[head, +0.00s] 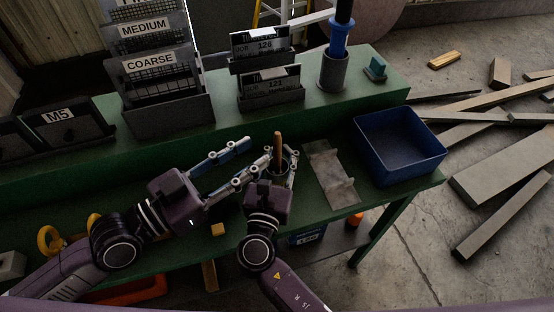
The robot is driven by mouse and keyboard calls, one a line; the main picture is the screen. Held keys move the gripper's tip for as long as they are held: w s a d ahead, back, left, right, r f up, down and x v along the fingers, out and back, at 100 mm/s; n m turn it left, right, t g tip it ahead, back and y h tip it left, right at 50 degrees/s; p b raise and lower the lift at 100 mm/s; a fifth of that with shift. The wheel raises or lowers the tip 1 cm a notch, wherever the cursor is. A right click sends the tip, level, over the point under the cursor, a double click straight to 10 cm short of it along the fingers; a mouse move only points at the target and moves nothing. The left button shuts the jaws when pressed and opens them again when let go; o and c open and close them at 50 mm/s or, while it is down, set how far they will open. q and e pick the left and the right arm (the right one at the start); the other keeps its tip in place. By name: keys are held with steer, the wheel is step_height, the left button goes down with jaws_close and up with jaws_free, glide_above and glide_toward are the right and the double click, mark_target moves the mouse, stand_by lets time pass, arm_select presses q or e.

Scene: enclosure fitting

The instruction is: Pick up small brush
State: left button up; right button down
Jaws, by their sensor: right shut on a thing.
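A brown wooden handle, seemingly the small brush (278,144), stands nearly upright near the middle of the green bench. Its lower part sits among dark shapes between my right fingers; I cannot tell whether a cup surrounds it. My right gripper (278,170) is shut on the brush, with its fingers on either side. My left gripper (254,154) is open and empty just left of the brush, its two long fingers spread and pointing right. The lower left finger ends close to the brush and the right gripper.
A blue bin (399,147) stands at the bench's right end, beside a grey metal plate (332,174). Labelled racks (165,112) and a grey cup (333,72) with a blue-handled tool stand on the raised shelf. A small yellow block (218,230) lies near the front.

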mark_target(274, 139)
arm_select(q)
steer(key=shift+r+x, duration=0.1)
steer(key=shift+x, duration=1.45)
steer(key=shift+r+x, duration=0.15)
steer(key=shift+x, duration=1.4)
steer(key=shift+w+d+f, duration=0.1)
steer(key=shift+w+d, duration=0.25)
steer(key=shift+d, duration=0.2)
jaws_close()
